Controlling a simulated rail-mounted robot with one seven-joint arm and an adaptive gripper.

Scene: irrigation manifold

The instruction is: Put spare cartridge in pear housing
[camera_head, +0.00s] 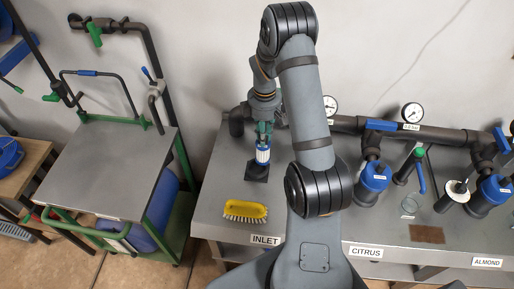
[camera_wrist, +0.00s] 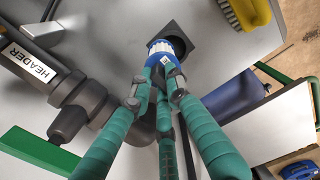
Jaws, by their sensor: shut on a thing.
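A cartridge with a blue ribbed cap and pale body (camera_head: 263,155) stands upright at the left of the bench; I take it for the spare. My gripper (camera_head: 264,130) is shut on its top from above. In the wrist view, the teal fingers close around the blue cap (camera_wrist: 160,48). A black square base (camera_head: 257,173) is directly below the cartridge, and it also shows in the wrist view (camera_wrist: 178,36). I cannot tell whether the cartridge touches it. No label reading pear shows in either view.
A yellow brush (camera_head: 245,211) lies near the INLET label (camera_head: 265,240). Dark pipes with gauges (camera_head: 412,112) run along the back. Blue-topped housings (camera_head: 374,178) stand behind the CITRUS label (camera_head: 366,252) and ALMOND label (camera_head: 487,262). A cart (camera_head: 110,170) is at left.

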